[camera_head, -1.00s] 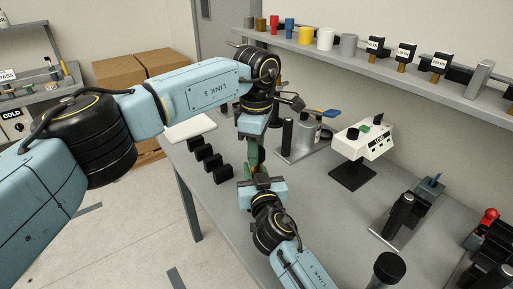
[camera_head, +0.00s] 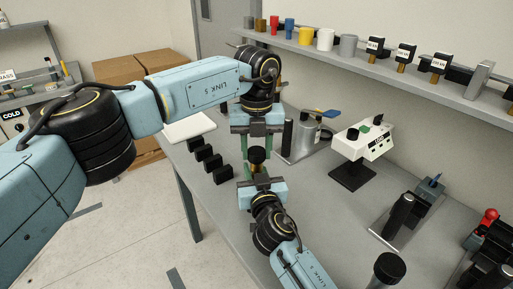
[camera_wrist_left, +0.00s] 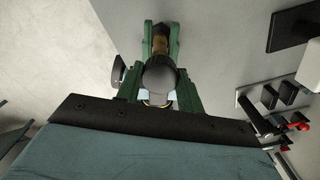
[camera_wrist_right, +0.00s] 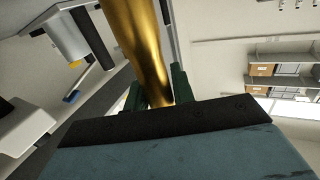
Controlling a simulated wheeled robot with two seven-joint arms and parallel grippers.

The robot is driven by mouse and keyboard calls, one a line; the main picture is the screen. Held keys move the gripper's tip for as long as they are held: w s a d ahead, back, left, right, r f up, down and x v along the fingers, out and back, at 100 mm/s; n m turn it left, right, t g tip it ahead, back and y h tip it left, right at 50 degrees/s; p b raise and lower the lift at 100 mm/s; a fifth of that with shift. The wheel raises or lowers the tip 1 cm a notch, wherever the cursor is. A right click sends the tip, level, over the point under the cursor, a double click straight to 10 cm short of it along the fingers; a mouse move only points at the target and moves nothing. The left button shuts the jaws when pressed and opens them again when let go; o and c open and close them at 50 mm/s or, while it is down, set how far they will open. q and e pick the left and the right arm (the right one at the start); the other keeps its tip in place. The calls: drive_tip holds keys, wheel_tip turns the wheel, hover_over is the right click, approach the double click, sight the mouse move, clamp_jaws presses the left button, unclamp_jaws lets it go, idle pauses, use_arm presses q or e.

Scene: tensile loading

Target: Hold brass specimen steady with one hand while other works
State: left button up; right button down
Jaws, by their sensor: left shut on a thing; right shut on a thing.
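The brass specimen (camera_head: 258,168) stands upright between my two grippers above the bench. A dark round cap (camera_head: 257,154) sits at its upper end. My right gripper (camera_head: 259,180) points up from below and is shut on the specimen; in the right wrist view the brass bar (camera_wrist_right: 143,45) rises large between green fingers. My left gripper (camera_head: 259,148) points down from above, its green fingers on either side of the cap, shut on it. In the left wrist view the cap's grey round end (camera_wrist_left: 160,73) hides much of the brass (camera_wrist_left: 160,42).
Several black blocks (camera_head: 209,162) stand in a row on the bench, left of the grippers. A white instrument (camera_head: 362,143) on a black stand and a metal fixture (camera_head: 302,138) stand to the right. A shelf (camera_head: 400,75) runs along the wall.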

use_arm(q)
drive_tip(key=n, duration=0.5)
drive_tip(key=shift+n, duration=0.4)
drive_tip(key=n, duration=1)
drive_tip(key=shift+r+n, duration=0.1)
drive_tip(key=shift+n, duration=0.3)
drive_tip(key=n, duration=0.5)
drive_tip(key=o, duration=1.1)
